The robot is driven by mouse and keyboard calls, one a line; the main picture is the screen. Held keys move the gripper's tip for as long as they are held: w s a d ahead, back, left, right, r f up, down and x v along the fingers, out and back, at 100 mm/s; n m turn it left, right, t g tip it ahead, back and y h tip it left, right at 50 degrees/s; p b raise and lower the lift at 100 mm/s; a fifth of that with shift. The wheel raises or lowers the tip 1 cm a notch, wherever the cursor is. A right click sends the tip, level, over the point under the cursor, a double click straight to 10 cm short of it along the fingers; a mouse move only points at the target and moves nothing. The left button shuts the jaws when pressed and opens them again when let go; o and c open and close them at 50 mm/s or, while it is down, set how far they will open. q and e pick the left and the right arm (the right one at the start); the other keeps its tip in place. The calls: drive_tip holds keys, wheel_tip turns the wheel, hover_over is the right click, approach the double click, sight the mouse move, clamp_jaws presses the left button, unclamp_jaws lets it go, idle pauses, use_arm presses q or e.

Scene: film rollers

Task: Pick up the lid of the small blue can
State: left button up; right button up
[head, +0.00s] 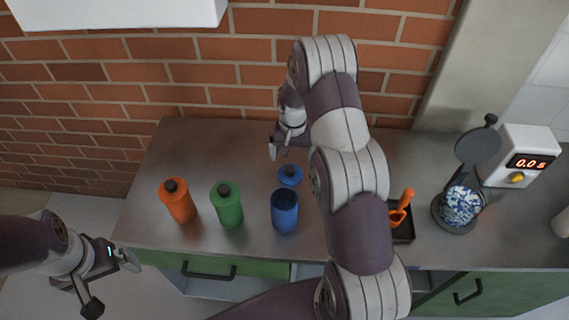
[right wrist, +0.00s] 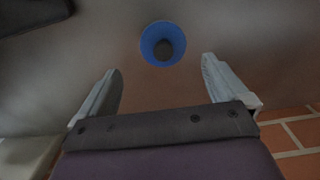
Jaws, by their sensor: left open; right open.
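The blue lid (head: 290,176) lies on the steel counter just behind the small blue can (head: 285,212), apart from it. The can stands upright with its top open. In the right wrist view the lid (right wrist: 147,47) is a blue disc with a dark round knob, beyond the fingertips and roughly between their lines. My right gripper (head: 279,149) is open and empty, above and behind the lid; its fingers also show in the right wrist view (right wrist: 160,82). My left gripper (head: 111,284) is open and empty, off the counter's front left corner.
An orange bottle (head: 179,203) and a green bottle (head: 228,207) with dark caps stand left of the can. Right of my arm are a black tray (head: 403,236) with an orange scoop (head: 401,208), a patterned round vessel (head: 460,205) and a white timer (head: 525,155). A brick wall (head: 190,75) bounds the back.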

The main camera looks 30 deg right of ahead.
sight(290, 169)
drive_tip(key=f, duration=0.2)
drive_tip(key=f+p, duration=0.1)
drive_tip(key=f, duration=0.2)
drive_tip(key=f+p, duration=0.1)
drive_tip(key=f, duration=0.2)
drive_tip(key=shift+w+f, duration=0.1)
drive_tip(key=shift+w, duration=0.3)
drive_tip(key=shift+f, duration=0.2)
drive_tip(key=c, duration=0.9)
drive_tip(key=shift+o, duration=0.2)
